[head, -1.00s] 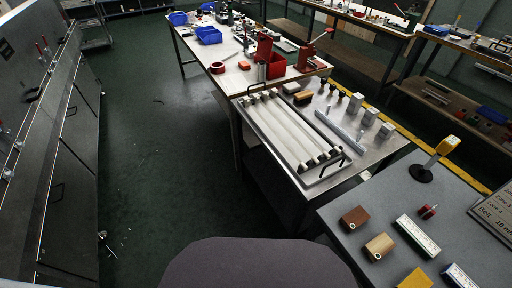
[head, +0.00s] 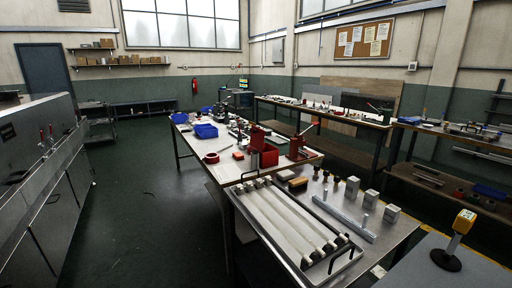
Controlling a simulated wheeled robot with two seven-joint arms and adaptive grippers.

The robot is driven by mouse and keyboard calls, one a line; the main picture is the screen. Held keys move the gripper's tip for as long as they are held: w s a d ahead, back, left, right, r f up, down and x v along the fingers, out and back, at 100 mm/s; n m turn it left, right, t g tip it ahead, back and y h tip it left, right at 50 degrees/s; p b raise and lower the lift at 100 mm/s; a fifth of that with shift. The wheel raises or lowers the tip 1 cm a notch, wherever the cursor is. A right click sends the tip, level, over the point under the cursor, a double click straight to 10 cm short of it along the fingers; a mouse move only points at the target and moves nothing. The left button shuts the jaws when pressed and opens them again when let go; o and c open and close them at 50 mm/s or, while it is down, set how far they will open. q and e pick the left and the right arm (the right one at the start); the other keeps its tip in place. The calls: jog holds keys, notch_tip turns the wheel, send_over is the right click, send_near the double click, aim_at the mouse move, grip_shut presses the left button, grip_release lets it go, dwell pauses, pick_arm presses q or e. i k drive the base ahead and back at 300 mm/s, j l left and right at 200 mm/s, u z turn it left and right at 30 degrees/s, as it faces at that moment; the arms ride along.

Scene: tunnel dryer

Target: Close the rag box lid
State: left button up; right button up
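A red box (head: 268,156) stands on the near end of the long workbench, in the middle of the head view. It looks like the rag box. A red upright panel (head: 257,138) rises at its left side and appears to be its lid, standing open. The inside of the box looks dark, and I cannot tell what is in it. Neither of my grippers is in view.
A red hand press (head: 299,148) stands right of the box. A red tape ring (head: 211,158) and blue bins (head: 206,131) are to its left. A tray of white rollers (head: 290,228) lies on the nearer metal table. The floor (head: 140,215) left of the benches is clear.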

aim_at(257, 140)
jog(key=i+j+z, duration=0.15)
jog(key=j, duration=0.15)
jog(key=i+j+z, duration=0.3)
jog(key=j, duration=0.3)
jog(key=i+j+z, duration=0.15)
jog(key=j, duration=0.2)
jog(key=i+j+z, duration=0.15)
jog(key=j, duration=0.2)
jog(key=k, duration=0.05)
